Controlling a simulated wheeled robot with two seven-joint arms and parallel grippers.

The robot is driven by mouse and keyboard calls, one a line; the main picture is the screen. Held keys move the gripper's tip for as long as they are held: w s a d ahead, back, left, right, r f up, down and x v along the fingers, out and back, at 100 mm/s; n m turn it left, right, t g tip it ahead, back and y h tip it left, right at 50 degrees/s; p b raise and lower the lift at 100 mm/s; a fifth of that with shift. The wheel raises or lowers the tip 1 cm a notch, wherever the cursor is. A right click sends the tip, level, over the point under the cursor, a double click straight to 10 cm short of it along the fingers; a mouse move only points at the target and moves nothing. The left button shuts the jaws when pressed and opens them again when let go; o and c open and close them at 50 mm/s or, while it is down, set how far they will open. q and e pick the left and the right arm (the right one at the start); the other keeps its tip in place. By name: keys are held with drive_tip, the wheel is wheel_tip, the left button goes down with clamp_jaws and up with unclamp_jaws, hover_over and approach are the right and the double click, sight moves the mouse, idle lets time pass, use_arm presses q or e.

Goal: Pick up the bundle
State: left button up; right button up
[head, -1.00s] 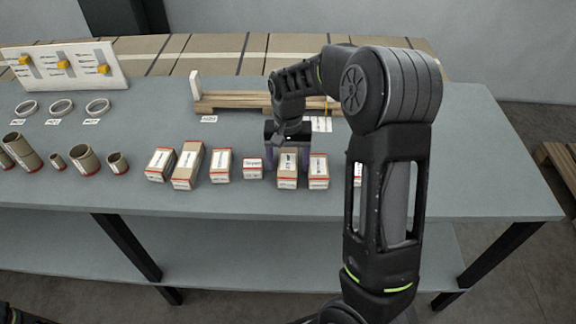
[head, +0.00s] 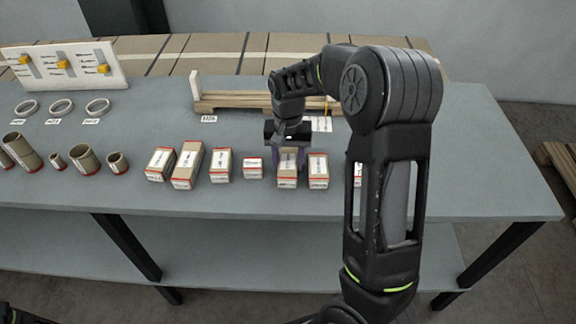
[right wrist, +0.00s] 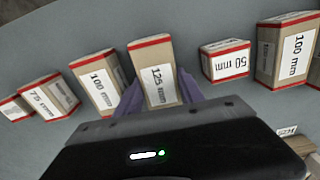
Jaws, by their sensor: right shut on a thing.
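The bundle in my right gripper is a tan carton with red ends (head: 287,180). It stands in a row of similar cartons on the grey bench, and its label reads 125 mm in the right wrist view (right wrist: 157,80). My right gripper (head: 287,160) reaches down over it from above. Its purple fingers are shut on the carton's two sides, and they also show in the right wrist view (right wrist: 160,95). I cannot see any lift off the bench. My left gripper is out of view.
Close beside it stand the 50 mm carton (head: 253,169) and a taller carton (head: 318,172). My right arm partly hides another carton (head: 358,174). Cardboard tubes (head: 88,160), white rings (head: 61,107) and a slider board (head: 65,66) are left. A wooden rack (head: 235,102) lies behind.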

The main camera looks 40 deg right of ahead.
sight(288, 161)
clamp_jaws()
drive_tip(key=shift+r, duration=0.15)
wheel_tip(288, 161, up, 10)
drive_tip(key=shift+f+b, duration=0.1)
drive_tip(key=shift+b, duration=0.5)
idle(0.4)
